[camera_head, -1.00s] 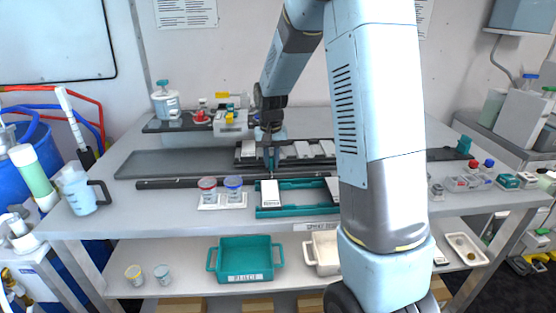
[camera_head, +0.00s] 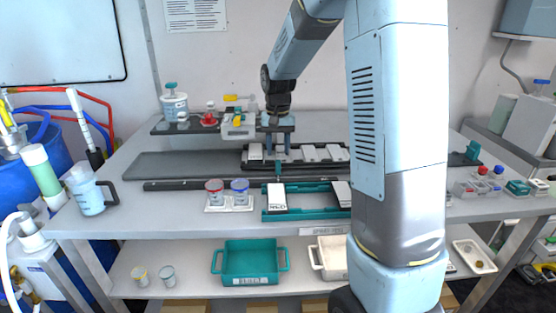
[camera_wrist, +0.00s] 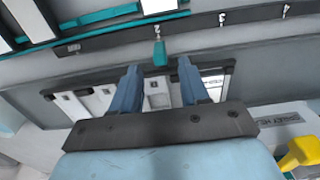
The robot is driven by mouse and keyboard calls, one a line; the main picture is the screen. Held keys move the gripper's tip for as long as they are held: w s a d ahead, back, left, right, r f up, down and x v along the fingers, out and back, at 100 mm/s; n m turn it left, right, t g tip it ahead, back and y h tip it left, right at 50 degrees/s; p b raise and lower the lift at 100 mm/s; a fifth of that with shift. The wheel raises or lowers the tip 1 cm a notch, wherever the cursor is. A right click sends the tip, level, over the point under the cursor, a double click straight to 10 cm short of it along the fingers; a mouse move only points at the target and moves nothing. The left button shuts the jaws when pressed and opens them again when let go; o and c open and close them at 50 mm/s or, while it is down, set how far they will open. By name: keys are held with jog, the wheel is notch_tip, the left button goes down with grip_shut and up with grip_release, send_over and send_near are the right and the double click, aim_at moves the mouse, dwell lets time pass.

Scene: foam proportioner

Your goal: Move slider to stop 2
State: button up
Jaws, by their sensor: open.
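The slider, a small teal tab (camera_wrist: 160,53), sits on a dark rail (camera_wrist: 110,37) in the wrist view. It also shows in the head view as a teal piece (camera_head: 278,170) below my gripper. My gripper (camera_wrist: 158,66) is open and empty. Its two bluish fingertips lie on either side of the tab's line, with the tab just beyond them. In the head view my gripper (camera_head: 278,150) hangs above the rail area. Small white numbers run along the rail; 3 and 4 (camera_wrist: 287,10) are to the right of the tab.
A black tray (camera_head: 296,156) with white plates lies behind the rail. In front stand a teal rack (camera_head: 300,211) with white cards and red- and blue-lidded cups (camera_head: 227,193). A yellow-topped device (camera_head: 238,122) stands behind left of my gripper. My arm covers the table's right part.

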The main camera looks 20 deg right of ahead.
notch_tip(320, 180, up, 8)
dwell(0.4)
jog(key=shift+s, duration=0.1)
jog(key=s+r+n+t, duration=0.1)
jog(key=s+r+t, duration=0.1)
jog(key=s, duration=1.2)
jog(key=s+r+n+t, duration=0.1)
jog(key=s+r+t, duration=0.2)
jog(key=s, duration=1.2)
jog(key=shift+s+d+r+n+t, duration=0.25)
jog(key=shift+d+r+n+t, duration=0.05)
jog(key=shift+r+n, duration=0.15)
